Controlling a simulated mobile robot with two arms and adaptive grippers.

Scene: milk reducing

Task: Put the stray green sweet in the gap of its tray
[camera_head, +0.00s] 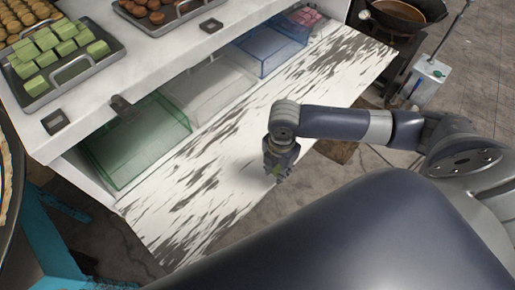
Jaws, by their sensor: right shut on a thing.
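My right gripper (279,174) points down over the streaked white lower shelf, near its front edge. The tray of green sweets (84,75) is on the white upper counter at the top left. It holds several square green sweets in rows, with bare tray floor showing near its lower right side. The gripper is well to the right of this tray and lower. My left gripper is not in view.
A tray of brown sweets (190,15) and a tray of round golden ones stand beside the green tray. Under the counter are a green clear bin (138,140), a clear bin and a blue bin (270,50). A dark pan (400,14) is at the top right.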

